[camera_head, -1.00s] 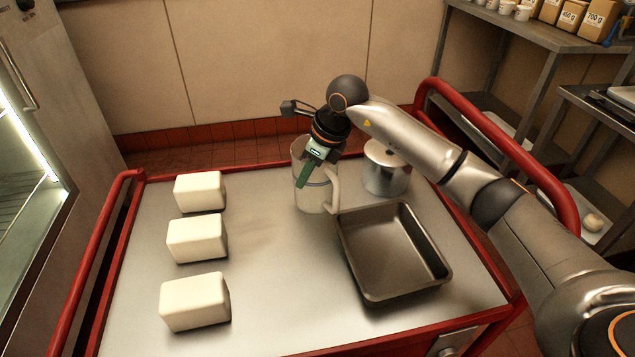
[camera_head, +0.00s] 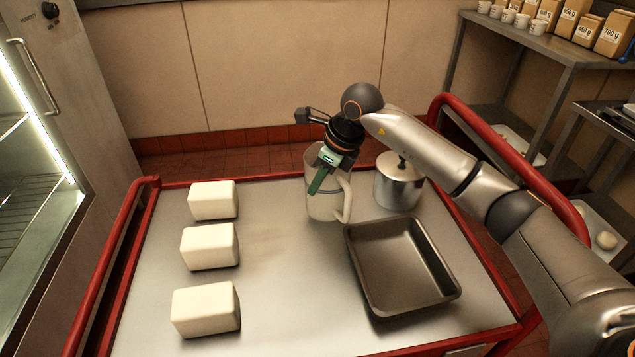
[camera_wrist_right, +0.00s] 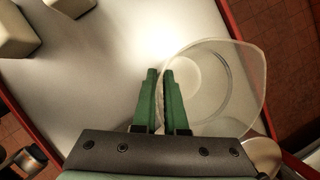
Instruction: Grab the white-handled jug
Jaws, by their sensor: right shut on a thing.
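The white-handled jug (camera_head: 325,203) is a pale, translucent vessel near the back of the steel cart top, its white handle (camera_head: 347,196) on the right side. My right gripper (camera_head: 316,188) comes down over it with green fingers. In the right wrist view, the fingers (camera_wrist_right: 160,82) are nearly together at the left edge of the round, open jug (camera_wrist_right: 215,85). They are shut on its wall, away from the handle. The jug looks upright; I cannot tell whether its base touches the cart. My left gripper is not in view.
A lidded metal pot (camera_head: 398,185) stands close right of the jug. A dark empty pan (camera_head: 452,290) lies in front. Several white blocks (camera_head: 209,247) line the left side. Red rails (camera_head: 110,265) edge the cart. The middle left of the cart top is clear.

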